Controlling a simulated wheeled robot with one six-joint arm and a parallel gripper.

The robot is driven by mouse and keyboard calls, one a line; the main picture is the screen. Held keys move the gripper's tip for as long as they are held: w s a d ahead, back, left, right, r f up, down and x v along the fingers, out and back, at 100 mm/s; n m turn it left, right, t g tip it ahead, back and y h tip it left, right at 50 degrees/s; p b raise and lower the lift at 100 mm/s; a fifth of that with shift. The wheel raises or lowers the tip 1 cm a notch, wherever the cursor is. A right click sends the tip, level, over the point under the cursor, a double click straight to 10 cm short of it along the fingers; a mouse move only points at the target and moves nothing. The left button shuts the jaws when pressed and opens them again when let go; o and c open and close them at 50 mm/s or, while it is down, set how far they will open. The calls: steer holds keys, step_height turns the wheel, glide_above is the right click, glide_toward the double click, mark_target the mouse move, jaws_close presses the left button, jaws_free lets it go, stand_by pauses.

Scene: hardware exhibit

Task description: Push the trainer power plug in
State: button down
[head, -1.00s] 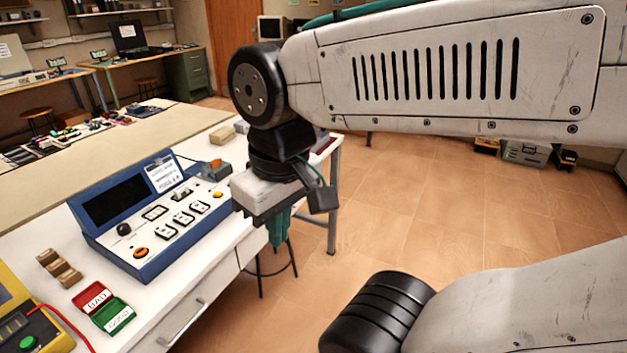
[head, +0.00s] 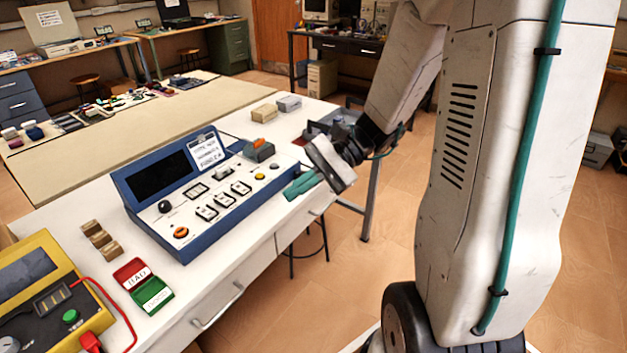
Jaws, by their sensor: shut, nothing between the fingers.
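The trainer (head: 205,200) is a blue console with a dark screen, a white label, knobs and several switches, standing on the white bench. Beside its back right corner is a dark grey block with an orange top (head: 262,147), with a thin cable running near it; this looks like the power plug, but I cannot tell how deep it sits. My gripper (head: 288,194) has teal fingers, shut and empty, pointing left at the trainer's front right corner. The fingers are in front of and below the grey block, apart from it. Whether they touch the trainer's side is unclear.
A red and green bin pair (head: 145,287), small brown blocks (head: 101,238) and a yellow tester (head: 45,295) with a red lead lie to the left. Open floor lies right of the bench.

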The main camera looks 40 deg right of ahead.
steer(key=w+d+f+m+t+h, duration=0.35)
steer(key=d+f+m+t, duration=0.55)
steer(key=d, duration=0.3)
steer(key=w+d+f+m+t+h, duration=0.35)
steer(key=d+f+m+t, duration=0.25)
steer(key=d+f+m, duration=0.5)
steer(key=w+a+r+n, duration=0.1)
steer(key=w+a, duration=0.3)
steer(key=w, duration=0.8)
steer(key=shift+w+r, duration=0.15)
steer(key=shift+w+a, duration=0.1)
steer(key=shift+a, duration=0.05)
steer(key=shift+x, duration=1.05)
steer(key=shift+w+r, duration=0.15)
